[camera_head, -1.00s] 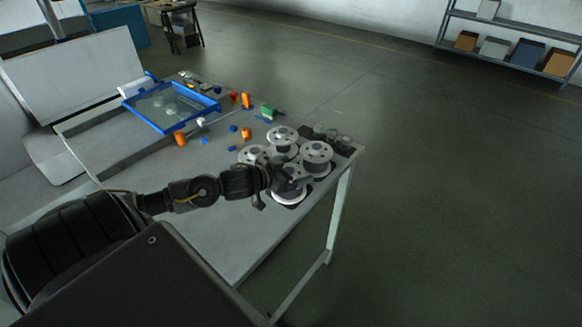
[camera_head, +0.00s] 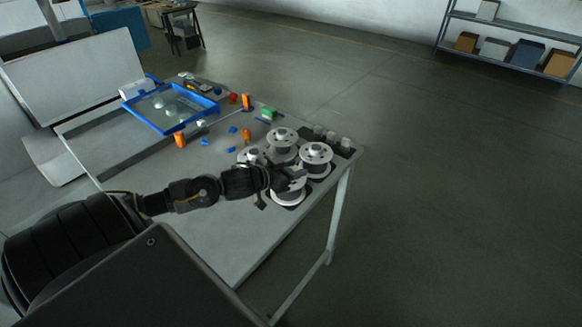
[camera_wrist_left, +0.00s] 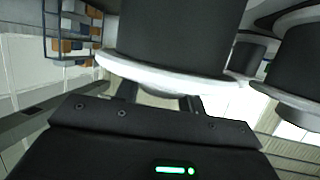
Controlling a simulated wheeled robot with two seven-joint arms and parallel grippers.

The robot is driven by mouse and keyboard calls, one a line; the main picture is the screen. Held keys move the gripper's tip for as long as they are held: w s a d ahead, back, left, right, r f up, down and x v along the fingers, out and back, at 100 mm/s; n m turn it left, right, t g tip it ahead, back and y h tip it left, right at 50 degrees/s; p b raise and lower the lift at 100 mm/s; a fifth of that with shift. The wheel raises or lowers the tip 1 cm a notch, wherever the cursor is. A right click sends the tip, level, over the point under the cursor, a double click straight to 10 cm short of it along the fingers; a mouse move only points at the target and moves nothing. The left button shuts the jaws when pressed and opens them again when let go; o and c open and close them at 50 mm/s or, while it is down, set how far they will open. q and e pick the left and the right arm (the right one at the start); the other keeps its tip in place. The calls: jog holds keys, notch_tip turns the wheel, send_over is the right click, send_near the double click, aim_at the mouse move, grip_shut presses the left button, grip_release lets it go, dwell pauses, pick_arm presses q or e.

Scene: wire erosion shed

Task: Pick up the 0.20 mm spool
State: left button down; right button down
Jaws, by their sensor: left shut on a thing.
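Several grey spools with pale flanges stand in a cluster near the table's right corner: a back one (camera_head: 283,138), a right one (camera_head: 316,152), a left one (camera_head: 249,155) and a front one (camera_head: 287,197). No size label can be read, so I cannot tell which is 0.20 mm. My left gripper (camera_head: 284,179) is at the front spool and shut on it, partly covering it. In the left wrist view, this spool's dark winding and white flange (camera_wrist_left: 165,74) are right before the gripper (camera_wrist_left: 160,98). My right gripper is not in view.
The grey table (camera_head: 225,235) has a blue-framed tray (camera_head: 170,125) at the back left, with several small orange and blue pieces nearby. Small grey posts (camera_head: 331,137) stand behind the right spool. Neighbouring spools are close to the held one. The table's right edge is near.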

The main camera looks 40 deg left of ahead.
pick_arm(q)
notch_tip(320, 180, up, 9)
jog(key=shift+w+p, duration=0.15)
jog(key=shift+p, duration=0.2)
